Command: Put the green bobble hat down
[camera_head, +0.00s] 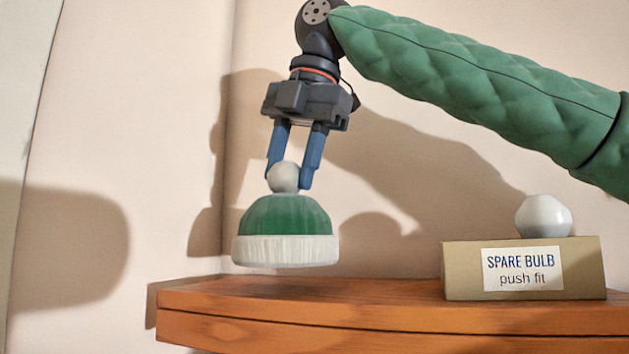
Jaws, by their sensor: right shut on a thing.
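The green bobble hat (285,218) has a green dome, a ribbed white brim and a round white bobble on top. It hangs upright from my right gripper (287,183), whose two blue fingers are shut on the bobble. The brim is a little above the wooden shelf (400,315), near its left end, and looks apart from the surface. My left gripper is not in view.
A tan box (523,285) labelled "SPARE BULB push fit" stands on the shelf at the right, with a white bulb (544,216) on top. The shelf between hat and box is clear. A pale wall (420,60) stands behind.

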